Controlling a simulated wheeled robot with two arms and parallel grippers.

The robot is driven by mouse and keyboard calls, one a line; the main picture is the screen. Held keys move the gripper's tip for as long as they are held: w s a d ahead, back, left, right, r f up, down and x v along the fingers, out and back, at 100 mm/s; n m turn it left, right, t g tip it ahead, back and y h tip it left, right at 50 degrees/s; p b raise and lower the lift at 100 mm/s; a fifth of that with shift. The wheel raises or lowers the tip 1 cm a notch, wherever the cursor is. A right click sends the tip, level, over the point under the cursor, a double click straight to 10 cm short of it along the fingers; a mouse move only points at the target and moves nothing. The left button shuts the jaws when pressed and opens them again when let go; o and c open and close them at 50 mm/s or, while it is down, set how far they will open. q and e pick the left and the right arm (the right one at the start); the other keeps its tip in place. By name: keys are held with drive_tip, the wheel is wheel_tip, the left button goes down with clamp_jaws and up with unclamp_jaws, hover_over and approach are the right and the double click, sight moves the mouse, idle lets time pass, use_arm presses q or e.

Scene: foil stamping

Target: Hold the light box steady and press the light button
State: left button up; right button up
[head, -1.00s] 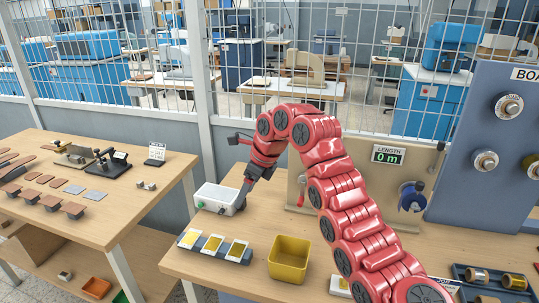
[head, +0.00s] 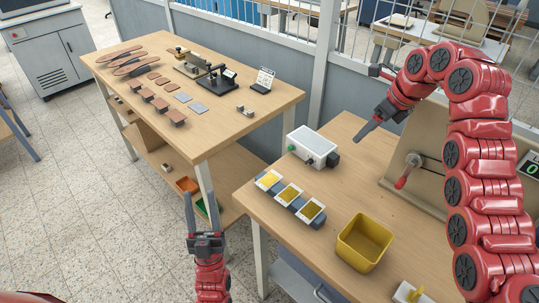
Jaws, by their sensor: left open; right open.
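The light box (head: 312,143) is a small pale grey box with a white rim near the far left part of the right-hand workbench. A green button (head: 291,148) and a dark knob show on its near face, and a black block sits at its right end. My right gripper (head: 361,138) points down and left, to the right of the box and apart from it; it is open and empty. My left gripper (head: 201,196) is open and empty, fingers pointing up in the picture, over the gap left of the workbench and apart from the box.
A dark holder with several gold foil cards (head: 290,195) lies in front of the box. A yellow bin (head: 364,242) stands nearer. A board with a red-handled crank (head: 408,170) is at right. The left table (head: 225,130) holds leather pieces and small tools.

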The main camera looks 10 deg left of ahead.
use_arm(q)
drive_tip(key=w+a+f+g+h, duration=0.1)
drive_tip(key=w+a+f+g, duration=0.15)
drive_tip(key=w, duration=0.55)
drive_tip(key=w+a+f+g+h, duration=0.1)
drive_tip(key=w+f+g, duration=0.1)
drive_tip(key=w+g, duration=0.35)
drive_tip(key=w+a+f+g+h, duration=0.2)
drive_tip(key=w, duration=0.8)
drive_tip(key=d+m+g+h, duration=0.2)
drive_tip(key=d+h, duration=0.2)
drive_tip(key=d, duration=0.1)
drive_tip(key=d+m+g+h, duration=0.3)
drive_tip(key=d+h, duration=0.1)
drive_tip(key=d, duration=0.1)
drive_tip(key=d+m+g+h, duration=0.2)
drive_tip(key=d+m+h, duration=0.1)
drive_tip(key=d, duration=0.2)
drive_tip(key=shift+s+d+r+h, duration=0.1)
drive_tip(key=shift+s+d+h, duration=0.1)
drive_tip(key=shift+h, duration=0.2)
drive_tip(key=shift+s+d+g, duration=0.2)
drive_tip(key=shift+d+g, duration=0.1)
drive_tip(key=shift+s+d, duration=0.1)
drive_tip(key=shift+d, duration=0.05)
use_arm(e)
approach(338, 160)
drive_tip(key=x, duration=1)
drive_tip(key=shift+a, duration=0.2)
